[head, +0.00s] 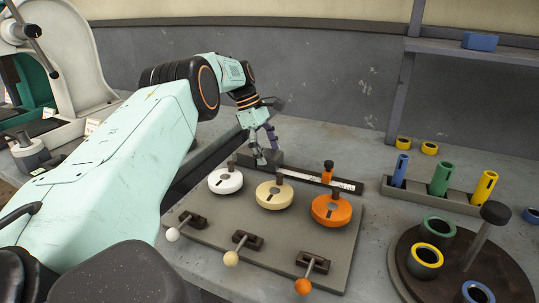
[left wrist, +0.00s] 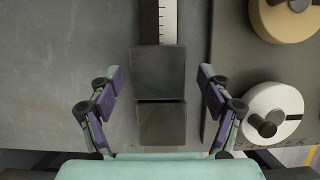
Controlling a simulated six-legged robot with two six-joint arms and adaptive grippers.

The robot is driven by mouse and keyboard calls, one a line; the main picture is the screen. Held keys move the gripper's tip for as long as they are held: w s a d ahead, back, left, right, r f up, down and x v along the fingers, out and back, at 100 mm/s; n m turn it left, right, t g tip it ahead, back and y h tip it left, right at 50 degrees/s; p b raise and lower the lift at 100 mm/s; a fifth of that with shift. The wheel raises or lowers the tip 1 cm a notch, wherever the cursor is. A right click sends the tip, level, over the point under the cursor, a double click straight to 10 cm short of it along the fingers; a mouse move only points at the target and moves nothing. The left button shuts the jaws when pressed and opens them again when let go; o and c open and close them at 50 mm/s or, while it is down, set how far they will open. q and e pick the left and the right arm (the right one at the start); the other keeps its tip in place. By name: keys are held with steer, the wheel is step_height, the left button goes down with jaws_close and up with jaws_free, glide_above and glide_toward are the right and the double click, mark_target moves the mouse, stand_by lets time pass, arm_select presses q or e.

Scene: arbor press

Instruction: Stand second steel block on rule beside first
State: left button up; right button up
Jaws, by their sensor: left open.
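Two dark grey steel blocks stand in line at the end of the rule in the left wrist view: one farther up the picture (left wrist: 158,72) and one lower (left wrist: 161,123). They sit side by side with at most a thin dark seam between them. The rule (left wrist: 168,20), brown with a white graduated strip, runs up from the far block; it also shows in the head view (head: 342,184). My left gripper (left wrist: 158,88) is open, a finger on each side of the blocks, with clear gaps. In the head view the left gripper (head: 263,150) partly hides the blocks (head: 275,158).
A grey plate with a white disc (head: 225,181), a cream disc (head: 274,194) and an orange disc (head: 331,210) lies in front of the rule. An orange-topped piece (head: 327,172) stands by the rule. A tray with coloured tubes (head: 440,179) and a round dark stand (head: 405,272) are at right.

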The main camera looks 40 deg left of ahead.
arm_select(q)
steer(key=p+v, duration=0.1)
steer(key=v, duration=0.5)
